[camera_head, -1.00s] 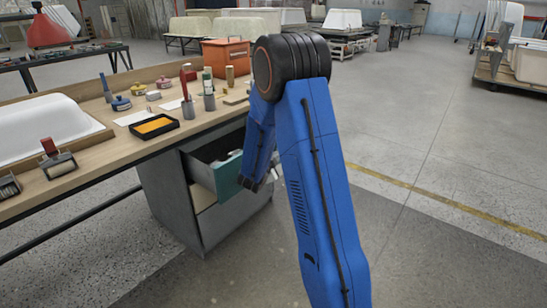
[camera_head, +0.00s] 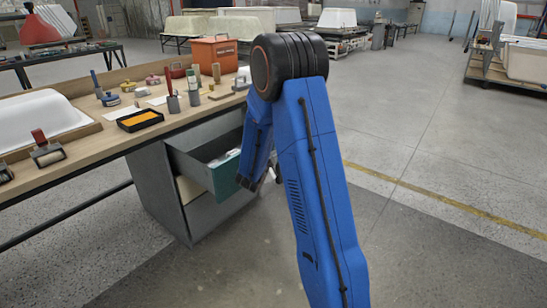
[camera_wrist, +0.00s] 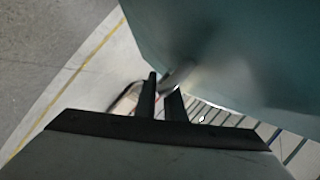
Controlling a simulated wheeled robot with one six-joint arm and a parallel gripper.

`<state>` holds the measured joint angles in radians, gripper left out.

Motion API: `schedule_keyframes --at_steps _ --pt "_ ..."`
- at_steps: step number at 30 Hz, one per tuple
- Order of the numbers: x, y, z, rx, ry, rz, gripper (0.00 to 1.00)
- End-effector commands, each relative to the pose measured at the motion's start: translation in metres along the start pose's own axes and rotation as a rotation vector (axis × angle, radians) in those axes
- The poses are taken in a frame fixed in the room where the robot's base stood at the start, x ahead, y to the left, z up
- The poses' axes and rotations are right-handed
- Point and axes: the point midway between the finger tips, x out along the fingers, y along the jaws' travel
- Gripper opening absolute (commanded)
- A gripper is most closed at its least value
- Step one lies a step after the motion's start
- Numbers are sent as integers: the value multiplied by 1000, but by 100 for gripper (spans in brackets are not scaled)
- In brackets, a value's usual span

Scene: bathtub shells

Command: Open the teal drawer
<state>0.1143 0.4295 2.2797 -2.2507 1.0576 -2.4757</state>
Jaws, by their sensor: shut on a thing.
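The teal drawer (camera_head: 225,176) is the top drawer of the grey cabinet under the workbench. It stands pulled out well past the cabinet face, and pale contents show inside. In the wrist view its teal front (camera_wrist: 235,50) fills the upper right. My gripper (camera_head: 246,182) is at the drawer front, partly hidden behind my blue arm in the head view. In the wrist view my gripper (camera_wrist: 163,92) has its two dark fingers close together on a blurred, pale metal handle (camera_wrist: 180,73) of the drawer.
The grey cabinet (camera_head: 158,190) has another drawer below. The workbench (camera_head: 95,155) above carries a white tub shell (camera_head: 40,122), an orange toolbox (camera_head: 214,53), a tray with orange content (camera_head: 140,121) and several small tools. The floor to the right is free.

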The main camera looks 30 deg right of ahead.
Motion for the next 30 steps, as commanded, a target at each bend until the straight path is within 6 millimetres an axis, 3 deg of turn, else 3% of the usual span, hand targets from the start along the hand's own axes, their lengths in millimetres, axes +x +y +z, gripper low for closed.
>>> schedule_keyframes --at_steps 1,2,11,16,30 --pt "-1 1 1 -1 -3 1 0" --pt "-1 1 1 -1 -3 1 16" --pt "-1 0 0 -1 -1 0 17" --pt "-11 0 0 0 -2 -1 17" --pt "-100 -1 1 -1 -3 -2 17"
